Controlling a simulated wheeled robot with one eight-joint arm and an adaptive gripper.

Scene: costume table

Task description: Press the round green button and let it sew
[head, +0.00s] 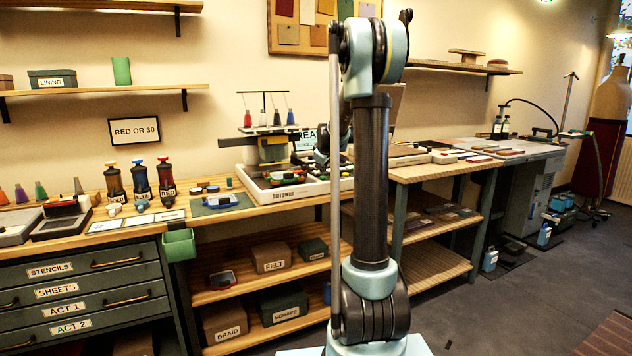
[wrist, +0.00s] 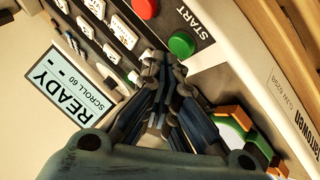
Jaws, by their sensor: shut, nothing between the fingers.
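The round green button (wrist: 182,44) shows in the wrist view beside the word START on the grey panel of the sewing machine (wrist: 245,60). A red button (wrist: 145,8) sits up and to the left of it. The machine's display (wrist: 68,88) reads READY, SCROLL 60. My gripper (wrist: 163,62) is shut and empty, its fingertips just below and left of the green button in the picture. I cannot tell whether they touch the panel. In the head view the white machine base (head: 290,198) stands on the bench, partly hidden by my arm; the button cannot be made out there.
Thread cones (head: 276,118) stand above the machine. Bottles (head: 140,180) and a dark mat (head: 222,202) are left on the bench.

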